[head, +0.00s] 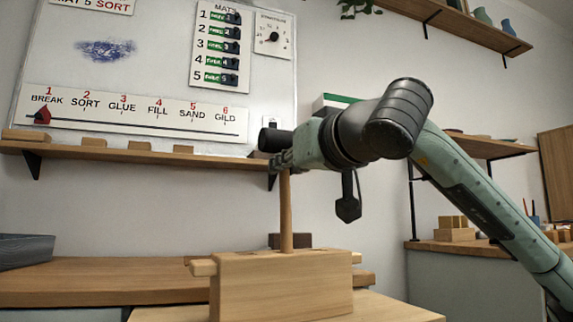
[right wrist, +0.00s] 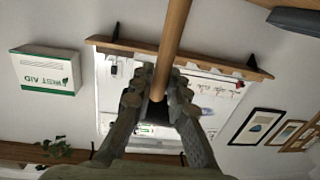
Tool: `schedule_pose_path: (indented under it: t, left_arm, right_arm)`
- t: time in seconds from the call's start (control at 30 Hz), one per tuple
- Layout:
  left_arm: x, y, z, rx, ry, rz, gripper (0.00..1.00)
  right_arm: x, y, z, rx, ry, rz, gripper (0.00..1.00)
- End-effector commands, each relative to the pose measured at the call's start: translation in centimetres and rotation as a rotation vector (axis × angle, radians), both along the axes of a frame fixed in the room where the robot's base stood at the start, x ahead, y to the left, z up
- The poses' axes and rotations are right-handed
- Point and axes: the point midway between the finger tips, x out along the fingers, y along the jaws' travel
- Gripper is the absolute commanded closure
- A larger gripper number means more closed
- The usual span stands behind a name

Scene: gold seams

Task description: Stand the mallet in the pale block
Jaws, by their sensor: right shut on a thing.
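The mallet's wooden handle (head: 286,212) hangs upright below my right gripper (head: 283,161). It also crosses the right wrist view (right wrist: 172,40), passing between the fingers. A dark cylinder (head: 270,140) beside the fingers looks like the mallet's head, partly hidden by the gripper. My right gripper (right wrist: 157,95) is shut on the handle near its upper end. The pale block (head: 280,288) stands low in the middle of the head view. The handle's lower end meets the block's top edge in the picture; I cannot tell whether it is in a hole. My left gripper is out of view.
The block stands on a wooden worktop (head: 385,308). A wooden bench (head: 100,280) with a grey tray (head: 25,250) is at left. A wall shelf (head: 125,154) runs under the whiteboard (head: 150,75). Small wooden blocks (head: 453,233) sit on the right counter.

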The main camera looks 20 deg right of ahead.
Motion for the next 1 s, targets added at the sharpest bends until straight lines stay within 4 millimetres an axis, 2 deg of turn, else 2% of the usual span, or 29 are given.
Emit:
schedule_pose_path:
  t: [0.63,0.67,0.83,1.0]
  left_arm:
    - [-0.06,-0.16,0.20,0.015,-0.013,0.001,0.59]
    - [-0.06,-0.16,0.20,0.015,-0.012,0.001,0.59]
    - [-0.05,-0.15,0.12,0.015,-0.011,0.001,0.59]
    - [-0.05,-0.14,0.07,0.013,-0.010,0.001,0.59]
  right_arm:
    - [-0.02,-0.01,-0.37,0.000,-0.002,0.000,1.00]
    - [-0.02,-0.01,-0.37,0.000,-0.002,0.000,0.83]
    - [-0.03,-0.01,-0.39,0.000,-0.001,0.000,0.62]
    - [-0.02,-0.01,-0.41,0.000,-0.001,0.000,0.61]
